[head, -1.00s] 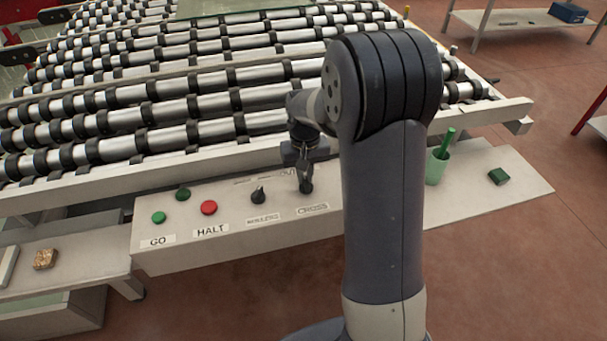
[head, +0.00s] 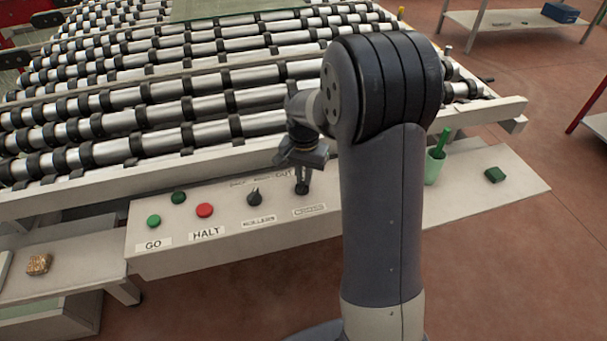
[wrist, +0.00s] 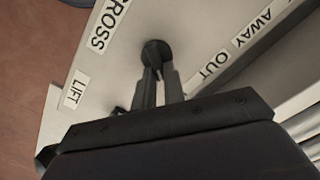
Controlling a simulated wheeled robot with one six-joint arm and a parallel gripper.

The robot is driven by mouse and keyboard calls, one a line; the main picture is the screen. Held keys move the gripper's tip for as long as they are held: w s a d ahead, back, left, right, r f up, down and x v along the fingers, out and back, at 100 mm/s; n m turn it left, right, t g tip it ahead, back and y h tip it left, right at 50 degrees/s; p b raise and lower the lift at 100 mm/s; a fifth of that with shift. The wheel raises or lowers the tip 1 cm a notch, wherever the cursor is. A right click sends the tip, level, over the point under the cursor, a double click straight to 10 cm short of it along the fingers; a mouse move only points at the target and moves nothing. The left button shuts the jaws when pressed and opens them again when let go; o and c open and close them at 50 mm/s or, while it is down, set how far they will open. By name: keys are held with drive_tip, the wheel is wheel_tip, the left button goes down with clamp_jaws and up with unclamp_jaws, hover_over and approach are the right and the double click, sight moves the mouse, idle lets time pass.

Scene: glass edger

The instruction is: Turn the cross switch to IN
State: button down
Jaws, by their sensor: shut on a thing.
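The cross switch is a small black knob (wrist: 155,50) on the pale control panel, between the CROSS label (wrist: 108,22) and the OUT label (wrist: 208,70) in the wrist view. My gripper (wrist: 157,72) has its two dark fingers closed around the knob. In the head view my gripper (head: 302,182) reaches down onto the same knob, above the CROSS label (head: 309,210). The fingers cover much of the knob, so I cannot tell which way it points. No IN label is readable in either view.
Left of it on the panel are the rollers switch (head: 254,198), the red HALT button (head: 205,210) and the green GO button (head: 154,221). A green cup (head: 435,166) stands at the right, near a dark green block (head: 495,175). The roller bed (head: 190,132) lies behind.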

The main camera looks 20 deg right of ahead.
idle(0.3)
drive_tip(key=c, duration=1.5)
unclamp_jaws()
wheel_tip(320, 180, up, 11)
drive_tip(key=shift+f, duration=0.1)
wheel_tip(320, 180, down, 10)
drive_tip(key=shift+f, duration=0.4)
drive_tip(key=shift+n, duration=0.3)
